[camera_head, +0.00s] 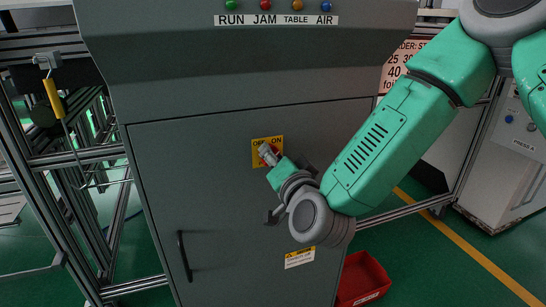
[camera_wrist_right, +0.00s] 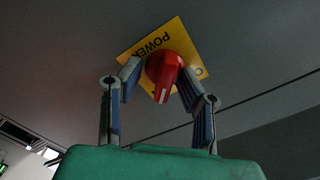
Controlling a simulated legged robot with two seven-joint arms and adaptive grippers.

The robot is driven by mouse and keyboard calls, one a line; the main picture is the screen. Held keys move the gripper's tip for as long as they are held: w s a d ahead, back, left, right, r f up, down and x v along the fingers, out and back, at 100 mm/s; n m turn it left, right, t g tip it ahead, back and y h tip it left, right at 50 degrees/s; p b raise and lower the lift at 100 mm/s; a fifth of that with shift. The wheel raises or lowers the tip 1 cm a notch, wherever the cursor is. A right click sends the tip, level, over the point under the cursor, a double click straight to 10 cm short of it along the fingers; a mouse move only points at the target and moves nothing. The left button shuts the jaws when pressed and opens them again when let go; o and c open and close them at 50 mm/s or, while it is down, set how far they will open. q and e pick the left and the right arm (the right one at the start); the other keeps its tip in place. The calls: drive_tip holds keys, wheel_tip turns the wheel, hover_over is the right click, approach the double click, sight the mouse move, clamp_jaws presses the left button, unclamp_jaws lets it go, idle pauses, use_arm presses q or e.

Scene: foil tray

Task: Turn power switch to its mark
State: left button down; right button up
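The red power switch knob (camera_wrist_right: 163,72) sits on a yellow plate (camera_wrist_right: 139,58) lettered "POWER", which looks upside down in the right wrist view. A pale line on the knob points downward there. In the head view the yellow plate (camera_head: 277,141) shows "OFF" and "ON" on the grey cabinet door, and the knob is mostly hidden. My right gripper (camera_wrist_right: 158,78) has its fingers spread on either side of the knob, close to it. It looks open; firm contact is not clear. It covers part of the plate in the head view (camera_head: 270,156). My left gripper is out of view.
The grey cabinet door (camera_head: 215,220) has a black handle (camera_head: 184,256) and a small warning label (camera_head: 299,257). Coloured lamps (camera_head: 265,5) line the panel above. A red bin (camera_head: 362,278) stands on the floor at right. A metal frame (camera_head: 60,160) stands at left.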

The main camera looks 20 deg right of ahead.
drive_tip(key=shift+s+r, duration=0.1)
drive_tip(key=shift+s, duration=0.05)
drive_tip(key=s, duration=0.7)
drive_tip(key=shift+d, duration=0.1)
